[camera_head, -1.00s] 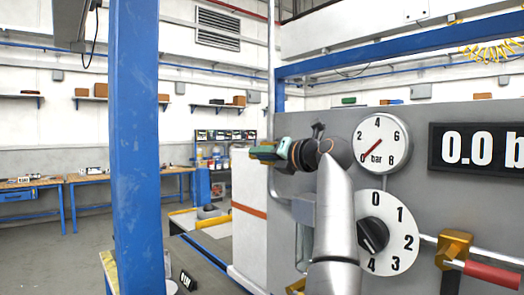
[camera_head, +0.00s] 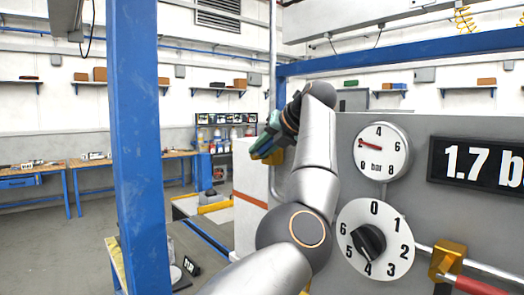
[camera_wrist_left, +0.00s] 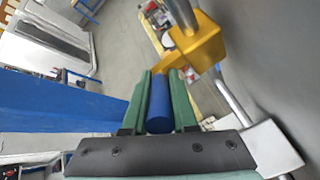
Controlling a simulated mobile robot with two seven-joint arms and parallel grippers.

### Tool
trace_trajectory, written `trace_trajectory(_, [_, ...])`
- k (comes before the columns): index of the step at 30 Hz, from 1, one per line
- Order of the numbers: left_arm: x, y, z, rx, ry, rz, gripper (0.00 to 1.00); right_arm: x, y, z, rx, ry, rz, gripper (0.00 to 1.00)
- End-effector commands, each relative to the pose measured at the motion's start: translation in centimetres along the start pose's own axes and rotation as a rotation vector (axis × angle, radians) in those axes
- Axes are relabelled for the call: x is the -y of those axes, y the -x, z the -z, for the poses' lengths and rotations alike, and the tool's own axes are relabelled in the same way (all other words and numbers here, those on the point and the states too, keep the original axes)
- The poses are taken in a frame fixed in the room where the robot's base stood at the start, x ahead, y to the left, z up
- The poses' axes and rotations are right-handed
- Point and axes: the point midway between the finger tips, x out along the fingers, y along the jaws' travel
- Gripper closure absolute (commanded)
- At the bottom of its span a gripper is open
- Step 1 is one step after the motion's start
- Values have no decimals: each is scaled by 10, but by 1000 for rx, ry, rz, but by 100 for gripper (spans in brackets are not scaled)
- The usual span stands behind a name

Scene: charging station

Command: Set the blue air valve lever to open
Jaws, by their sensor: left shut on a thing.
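The blue lever (camera_wrist_left: 160,104) lies between the two green fingers of my left gripper (camera_wrist_left: 160,90) in the left wrist view, and the gripper is shut on it. A yellow valve body (camera_wrist_left: 196,45) sits just beyond the fingertips, on a grey pipe. My right gripper is not in view.
The grey panel (camera_head: 345,215) carries a round gauge (camera_head: 382,152) with its needle near 2, a display (camera_head: 482,163) reading 1.7, and a numbered dial (camera_head: 375,239). A second yellow valve (camera_head: 449,260) has a red lever (camera_head: 480,287). A blue post (camera_head: 137,150) stands left.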

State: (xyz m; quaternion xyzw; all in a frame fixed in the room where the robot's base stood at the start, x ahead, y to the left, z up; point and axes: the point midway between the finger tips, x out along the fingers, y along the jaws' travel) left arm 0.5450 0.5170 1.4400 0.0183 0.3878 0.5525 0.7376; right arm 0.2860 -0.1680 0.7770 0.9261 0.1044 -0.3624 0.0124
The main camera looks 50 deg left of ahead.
Motion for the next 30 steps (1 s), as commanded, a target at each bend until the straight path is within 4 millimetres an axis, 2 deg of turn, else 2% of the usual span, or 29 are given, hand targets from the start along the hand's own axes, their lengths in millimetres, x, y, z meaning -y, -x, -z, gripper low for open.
trace_trajectory(20, [-2, 0, -2, -25, 3, 20, 100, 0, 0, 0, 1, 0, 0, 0])
trace_trajectory(21, [-2, 0, -2, -26, 3, 20, 71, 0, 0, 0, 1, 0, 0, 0])
trace_trajectory(28, [-1, 0, -2, -28, 2, 20, 45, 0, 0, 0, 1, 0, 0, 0])
trace_trajectory(30, [-1, 0, -2, -28, 2, 20, 44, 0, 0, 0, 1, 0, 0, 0])
